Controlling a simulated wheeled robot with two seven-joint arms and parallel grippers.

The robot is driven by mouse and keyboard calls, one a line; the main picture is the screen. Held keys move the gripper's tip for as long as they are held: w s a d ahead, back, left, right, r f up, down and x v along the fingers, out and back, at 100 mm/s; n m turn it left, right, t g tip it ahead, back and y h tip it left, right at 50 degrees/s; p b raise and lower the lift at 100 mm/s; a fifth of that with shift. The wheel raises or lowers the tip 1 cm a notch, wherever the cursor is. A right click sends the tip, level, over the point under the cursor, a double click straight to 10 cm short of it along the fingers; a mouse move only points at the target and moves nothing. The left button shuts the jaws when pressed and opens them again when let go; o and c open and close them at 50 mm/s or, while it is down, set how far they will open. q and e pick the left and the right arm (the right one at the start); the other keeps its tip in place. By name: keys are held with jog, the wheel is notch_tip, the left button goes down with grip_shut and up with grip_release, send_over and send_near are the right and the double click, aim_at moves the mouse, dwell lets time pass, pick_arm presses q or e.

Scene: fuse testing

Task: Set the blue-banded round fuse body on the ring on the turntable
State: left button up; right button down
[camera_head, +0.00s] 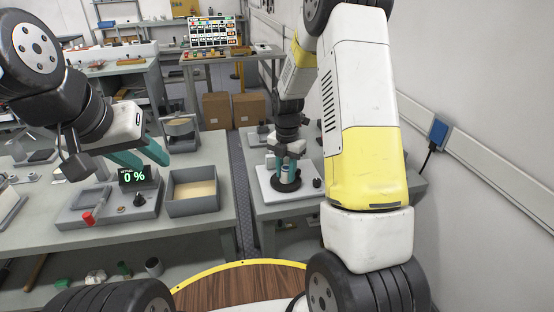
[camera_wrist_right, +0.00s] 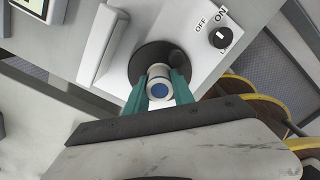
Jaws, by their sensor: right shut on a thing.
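The round fuse body (camera_wrist_right: 159,80), white with a blue end, is held between the teal fingers of my right gripper (camera_wrist_right: 160,90) in the right wrist view. It is over the black round turntable (camera_wrist_right: 138,62), which sits on a white device. In the head view, my right gripper (camera_head: 286,166) points down over the turntable (camera_head: 287,184), with the fuse body (camera_head: 287,169) between its fingers. The ring is hidden, and I cannot tell whether the fuse touches it. My left gripper (camera_head: 142,157) is open and empty above the left table.
The white device has an ON/OFF knob (camera_wrist_right: 222,38) and an upright plate (camera_wrist_right: 102,44) beside the turntable. On the left table stand a grey bin (camera_head: 193,207) and a device with a display reading 0 % (camera_head: 134,178). A wall bounds the right side.

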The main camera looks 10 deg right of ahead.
aim_at(286, 168)
jog(key=c, duration=1)
grip_release()
jog(key=shift+r, duration=0.1)
jog(key=shift+r, duration=0.35)
notch_tip(286, 168, up, 7)
jog(key=shift+s+r, duration=0.1)
jog(key=s+r+m+t, duration=0.2)
jog(key=s+r+m, duration=0.55)
jog(key=r, duration=0.25)
jog(key=s+a+r+m+t+y, duration=0.1)
jog(key=s+r+m, duration=0.3)
jog(key=s+m, duration=0.4)
jog(key=s+a+r+m+t+y, duration=0.1)
jog(key=s+r+m+t, duration=0.2)
jog(key=s+m, duration=0.5)
jog(key=r+m, duration=0.1)
jog(key=m, duration=0.2)
jog(key=shift+s, duration=0.25)
